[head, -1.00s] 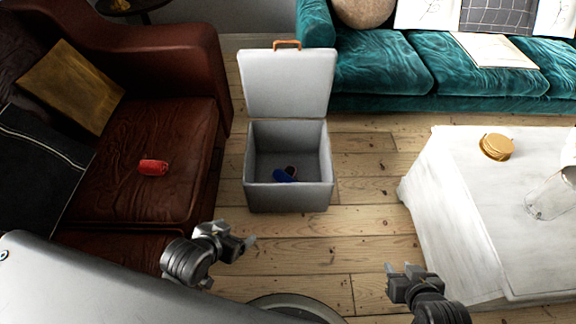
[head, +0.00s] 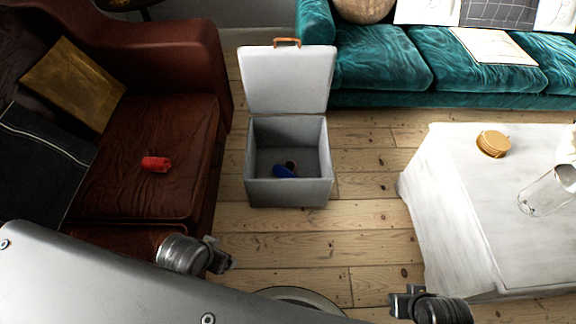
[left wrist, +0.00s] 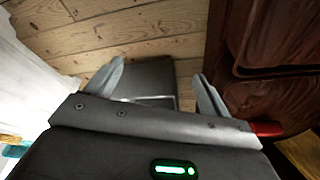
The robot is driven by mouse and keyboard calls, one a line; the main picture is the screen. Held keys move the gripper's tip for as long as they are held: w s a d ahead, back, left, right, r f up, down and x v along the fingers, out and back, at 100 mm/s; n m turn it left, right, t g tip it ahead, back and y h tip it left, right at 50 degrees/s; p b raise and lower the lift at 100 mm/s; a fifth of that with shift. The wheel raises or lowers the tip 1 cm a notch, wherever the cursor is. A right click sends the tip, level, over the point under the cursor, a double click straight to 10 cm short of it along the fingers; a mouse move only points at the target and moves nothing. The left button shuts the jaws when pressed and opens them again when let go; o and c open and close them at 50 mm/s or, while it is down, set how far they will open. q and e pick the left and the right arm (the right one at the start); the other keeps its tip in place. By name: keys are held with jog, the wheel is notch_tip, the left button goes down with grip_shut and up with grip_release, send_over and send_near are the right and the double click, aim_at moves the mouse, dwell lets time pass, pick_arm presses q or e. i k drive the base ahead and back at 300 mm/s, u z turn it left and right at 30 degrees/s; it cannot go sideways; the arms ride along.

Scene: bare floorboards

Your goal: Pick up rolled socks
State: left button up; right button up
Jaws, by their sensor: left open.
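A red rolled pair of socks (head: 156,164) lies on the seat of the brown leather sofa. A red patch, likely the same socks, shows in the left wrist view (left wrist: 266,128), partly hidden by my gripper body. A blue rolled pair (head: 285,171) and a small dark item (head: 291,165) lie in the open grey box (head: 290,194). My left gripper (head: 224,259) is open and empty, in front of the sofa and apart from the socks; its spread fingers show in the left wrist view (left wrist: 160,88). My right gripper (head: 402,297) is left of the white table; its fingers are unclear.
The brown sofa (head: 190,120) has an armrest behind its seat and cushions at left. The box lid stands open (head: 288,78). A teal sofa (head: 380,65) is at the back. The white table (head: 450,220) stands right. Bare floorboards (head: 365,215) lie between.

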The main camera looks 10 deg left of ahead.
aim_at(149, 164)
jog(key=z, duration=1.65)
jog(key=i, duration=0.45)
jog(key=u, duration=3)
jog(key=i, duration=1.05)
jog(key=u, duration=0.1)
